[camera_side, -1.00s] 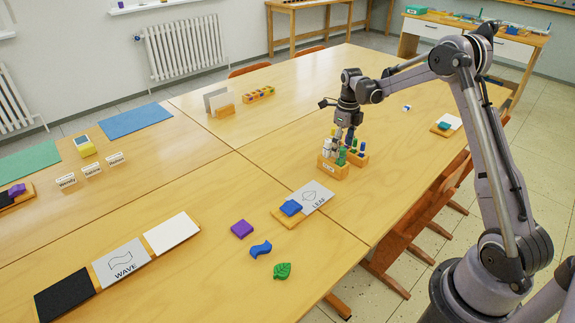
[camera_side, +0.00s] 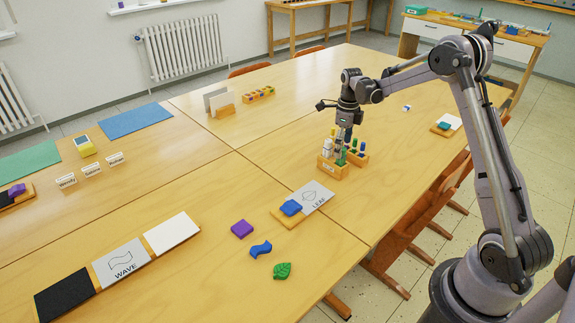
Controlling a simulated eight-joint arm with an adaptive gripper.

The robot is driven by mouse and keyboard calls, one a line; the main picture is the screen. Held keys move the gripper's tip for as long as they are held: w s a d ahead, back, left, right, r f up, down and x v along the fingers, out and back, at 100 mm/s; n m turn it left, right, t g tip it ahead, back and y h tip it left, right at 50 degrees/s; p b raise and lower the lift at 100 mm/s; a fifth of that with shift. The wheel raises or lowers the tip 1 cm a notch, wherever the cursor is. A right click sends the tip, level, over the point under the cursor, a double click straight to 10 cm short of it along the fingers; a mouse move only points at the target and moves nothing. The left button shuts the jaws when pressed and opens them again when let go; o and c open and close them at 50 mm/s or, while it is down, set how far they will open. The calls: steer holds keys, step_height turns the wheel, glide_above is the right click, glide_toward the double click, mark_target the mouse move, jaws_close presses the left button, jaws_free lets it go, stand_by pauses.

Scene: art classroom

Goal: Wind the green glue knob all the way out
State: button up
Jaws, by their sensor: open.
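A wooden holder (camera_side: 335,171) with several upright glue sticks and other coloured items stands near the far right edge of the table. A green piece (camera_side: 341,161) shows low at its front. More green shows behind it. I cannot tell for sure which green part is the glue knob. My gripper (camera_side: 344,142) points down over the holder, its fingers open among the upright items. The fingers hide part of what stands there, and I cannot tell whether they touch anything.
White pieces (camera_side: 328,148) stand close on the gripper's left in the holder. In front lie the LEAF card (camera_side: 313,194) on a board with a blue block, a purple block (camera_side: 242,229), a blue wave (camera_side: 261,249) and a green leaf (camera_side: 282,271).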

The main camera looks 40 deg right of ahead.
steer(key=n, duration=0.9)
steer(key=c, duration=1.5)
steer(key=shift+c, duration=0.2)
